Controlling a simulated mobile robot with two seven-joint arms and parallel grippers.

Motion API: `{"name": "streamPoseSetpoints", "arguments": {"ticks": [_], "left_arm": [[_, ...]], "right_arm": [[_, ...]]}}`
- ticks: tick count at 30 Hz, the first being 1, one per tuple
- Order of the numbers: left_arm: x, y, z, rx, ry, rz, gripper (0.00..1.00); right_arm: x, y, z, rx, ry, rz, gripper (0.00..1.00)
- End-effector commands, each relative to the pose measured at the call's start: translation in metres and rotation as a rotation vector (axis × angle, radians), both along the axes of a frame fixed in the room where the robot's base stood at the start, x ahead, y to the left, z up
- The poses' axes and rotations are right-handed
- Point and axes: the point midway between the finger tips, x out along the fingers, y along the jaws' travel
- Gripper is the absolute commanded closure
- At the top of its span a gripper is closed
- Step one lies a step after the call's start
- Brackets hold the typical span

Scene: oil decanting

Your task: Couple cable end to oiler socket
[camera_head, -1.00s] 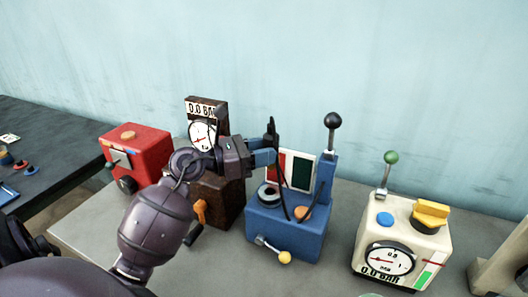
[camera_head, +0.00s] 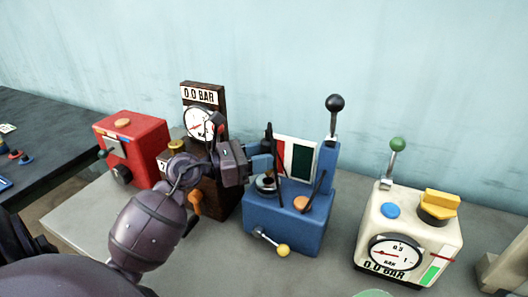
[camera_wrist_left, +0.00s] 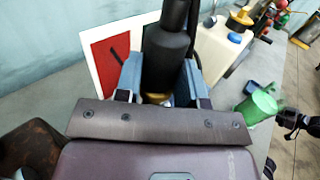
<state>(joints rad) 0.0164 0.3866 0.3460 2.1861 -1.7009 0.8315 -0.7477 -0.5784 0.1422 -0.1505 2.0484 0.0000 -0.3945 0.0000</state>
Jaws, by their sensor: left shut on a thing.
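The blue oiler (camera_head: 286,230) stands mid-table with a dark round socket on its top left. My left gripper (camera_head: 262,164) is right above that socket, its blue fingers shut on the black cable end (camera_head: 269,145). In the left wrist view the cable end (camera_wrist_left: 166,58) stands upright between the fingers (camera_wrist_left: 160,85), with a brass-coloured ring at its base. The black cable loops down to the oiler's right side. The cable end's lower tip meets the socket area; whether it is seated is hidden. A dark part (camera_wrist_left: 298,120) at the wrist view's right edge looks like my right gripper.
A brown gauge stand (camera_head: 204,110) and a red box (camera_head: 135,145) are left of the oiler. A cream gauge unit (camera_head: 408,222) stands to the right, with clear table between. The oiler's tall black-knobbed lever (camera_head: 335,104) rises close to my gripper.

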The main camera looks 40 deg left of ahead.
Motion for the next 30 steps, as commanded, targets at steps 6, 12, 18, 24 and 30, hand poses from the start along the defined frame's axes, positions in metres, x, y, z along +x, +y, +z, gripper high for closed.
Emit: {"name": "streamPoseSetpoints", "arguments": {"ticks": [6, 12, 18, 24, 30], "left_arm": [[0.0, 0.0001, -0.0082, 0.001, -0.001, 0.001, 1.0], [-0.0001, 0.0002, -0.0071, 0.001, -0.002, 0.001, 1.0], [0.0, 0.0001, -0.0072, 0.0, -0.001, 0.001, 1.0], [-0.0001, 0.0002, -0.0069, 0.0, -0.001, 0.002, 1.0], [0.0, -0.0001, -0.007, 0.0, -0.001, 0.006, 1.0]], "right_arm": [[0.0041, 0.0001, -0.0016, -0.004, -0.004, 0.008, 0.57], [0.0091, -0.0004, 0.0031, -0.009, -0.015, 0.014, 0.57], [0.0077, -0.0008, 0.001, -0.009, -0.01, 0.014, 0.57], [0.0031, -0.0011, -0.0022, -0.006, 0.0, 0.008, 0.57], [-0.0005, 0.0001, -0.0028, 0.0, 0.007, -0.001, 0.57]]}}
